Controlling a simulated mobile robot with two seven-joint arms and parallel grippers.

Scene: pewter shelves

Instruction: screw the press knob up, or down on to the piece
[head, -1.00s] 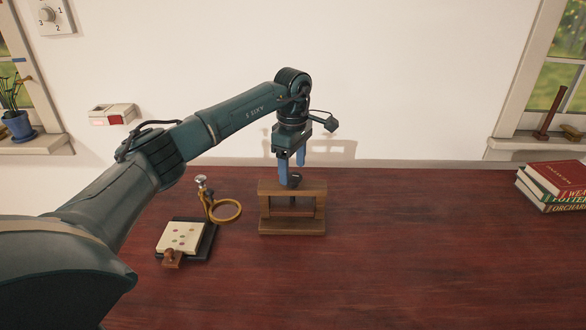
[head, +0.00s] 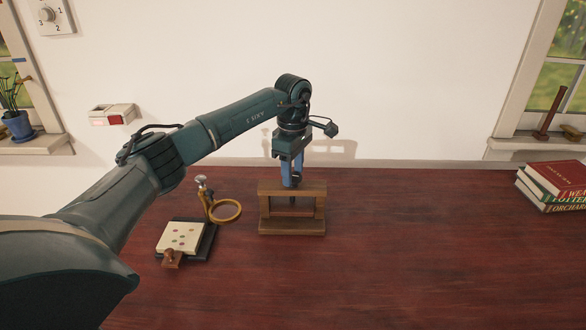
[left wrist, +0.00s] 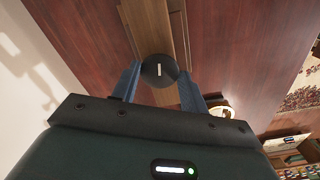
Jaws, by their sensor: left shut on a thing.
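The wooden press (head: 292,226) stands on the red-brown table, an upright frame with a base and a top beam. Its dark round knob (left wrist: 160,70) has a white line mark and sits above the beam in the left wrist view. My left gripper (head: 292,183) points straight down over the press and is shut on the knob; its blue fingers (left wrist: 160,78) lie on either side of it. In the head view the fingers mostly hide the knob. The space under the beam is too dark and small to tell whether the screw touches a piece. My right gripper is not in view.
Left of the press are a brass ring on a stand (head: 226,211) and a dark board with a cream dotted plate (head: 181,236). Books (head: 552,186) lie at the far right. The table between press and books is clear. The wall is behind.

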